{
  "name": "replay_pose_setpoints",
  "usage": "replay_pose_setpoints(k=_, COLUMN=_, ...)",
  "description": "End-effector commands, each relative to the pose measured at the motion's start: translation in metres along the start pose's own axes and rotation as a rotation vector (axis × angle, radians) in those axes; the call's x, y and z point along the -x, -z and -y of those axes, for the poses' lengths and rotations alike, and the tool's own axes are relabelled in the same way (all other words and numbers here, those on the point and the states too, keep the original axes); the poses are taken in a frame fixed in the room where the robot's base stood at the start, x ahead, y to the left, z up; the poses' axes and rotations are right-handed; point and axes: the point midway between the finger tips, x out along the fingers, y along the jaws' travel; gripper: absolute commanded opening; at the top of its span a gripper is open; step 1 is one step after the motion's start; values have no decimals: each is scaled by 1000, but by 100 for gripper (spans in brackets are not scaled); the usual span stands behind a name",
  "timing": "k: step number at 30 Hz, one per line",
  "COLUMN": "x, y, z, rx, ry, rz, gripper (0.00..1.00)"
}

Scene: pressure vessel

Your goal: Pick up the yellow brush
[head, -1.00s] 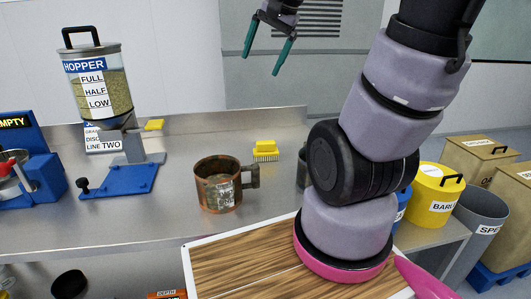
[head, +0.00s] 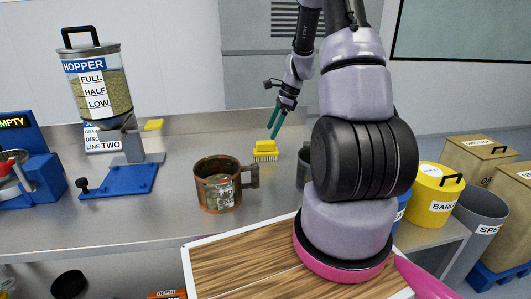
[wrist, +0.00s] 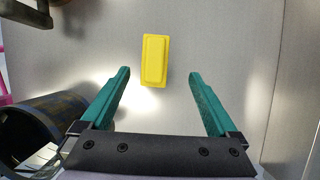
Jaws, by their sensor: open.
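The yellow brush (head: 265,151) stands on the steel bench, bristles down, to the right of the copper mug. In the wrist view the yellow brush (wrist: 154,60) shows from above, ahead of the fingertips and between their lines. My gripper (head: 274,120) has green fingers and hangs just above and behind the brush in the head view. In the wrist view my gripper (wrist: 158,72) is open, with nothing between its fingers. I cannot tell the exact height of the fingertips above the brush.
A copper mug (head: 217,186) with its handle toward the brush stands to the left. A dark cylindrical vessel (wrist: 40,118) is at the lower left in the wrist view. The hopper (head: 98,85) on its blue base is further left.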

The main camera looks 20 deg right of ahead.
Motion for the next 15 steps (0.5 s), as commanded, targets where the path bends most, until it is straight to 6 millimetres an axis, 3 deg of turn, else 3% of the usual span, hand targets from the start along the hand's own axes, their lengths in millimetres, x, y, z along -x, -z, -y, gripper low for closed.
replay_pose_setpoints(k=6, x=-35, y=-1, z=-1, rx=2, ry=-3, rz=1, gripper=95)
replay_pose_setpoints(k=15, x=-63, y=-3, z=-6, rx=4, ry=-3, rz=1, gripper=95)
